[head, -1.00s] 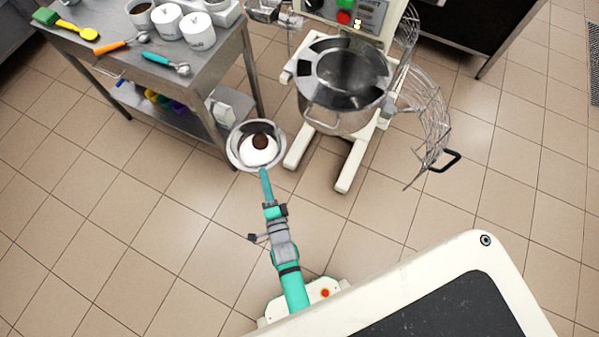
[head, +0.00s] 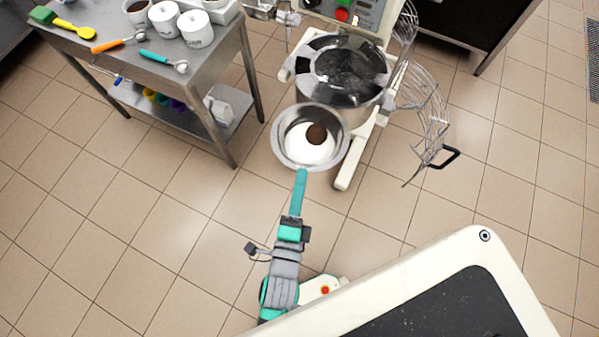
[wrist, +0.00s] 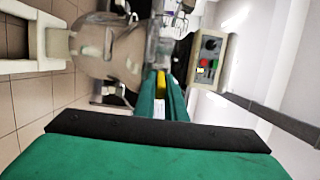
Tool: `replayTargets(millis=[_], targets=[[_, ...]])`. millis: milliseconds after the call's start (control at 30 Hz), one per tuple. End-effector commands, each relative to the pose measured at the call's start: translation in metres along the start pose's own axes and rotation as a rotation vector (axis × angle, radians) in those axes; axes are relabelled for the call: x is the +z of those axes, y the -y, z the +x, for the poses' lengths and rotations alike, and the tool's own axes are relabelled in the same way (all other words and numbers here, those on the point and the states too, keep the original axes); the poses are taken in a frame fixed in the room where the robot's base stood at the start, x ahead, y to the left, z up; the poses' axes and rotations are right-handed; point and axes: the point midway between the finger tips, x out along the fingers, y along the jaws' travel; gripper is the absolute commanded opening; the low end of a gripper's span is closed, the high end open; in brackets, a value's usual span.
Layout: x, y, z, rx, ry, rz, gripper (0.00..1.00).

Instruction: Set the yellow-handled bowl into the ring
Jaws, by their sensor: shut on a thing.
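The steel bowl (head: 279,143) holds white contents and a brown round patch. In the head view it hangs level over the floor, in front of the mixer. My gripper (head: 302,178), with teal fingers, is at the bowl's near side. In the wrist view a yellow handle (wrist: 160,80) sits between the shut fingers, mostly hidden by them. The ring (head: 304,72) is a wide steel rim with dark patches on top of the mixer. The bowl is just in front of it, at its lower left in the head view, and not in it.
The mixer's panel (head: 350,12) rises behind the ring. An open wire guard (head: 432,130) with a black handle juts out on the right. A steel table (head: 215,50) with scoops and white tubs stands left. Tiled floor (head: 190,220) between is clear.

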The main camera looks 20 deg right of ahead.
Motion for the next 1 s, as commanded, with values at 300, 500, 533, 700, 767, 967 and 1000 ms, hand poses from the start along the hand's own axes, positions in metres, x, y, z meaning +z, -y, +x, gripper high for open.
replayTargets(millis=[300,500,533,700,767,967,1000], targets=[[-0.003,-0.001,0.02,-0.008,0.001,0.0,0.0],[-0.005,-0.002,0.034,-0.008,0.001,-0.002,0.0],[-0.005,-0.003,0.036,-0.008,0.001,-0.001,0.0],[-0.007,-0.004,0.048,-0.007,0.002,0.0,0.0],[-0.008,-0.005,0.052,-0.008,0.001,0.0,0.0],[-0.01,-0.007,0.066,-0.008,0.002,0.0,0.0],[-0.011,-0.007,0.068,-0.008,0.002,0.0,0.0]])
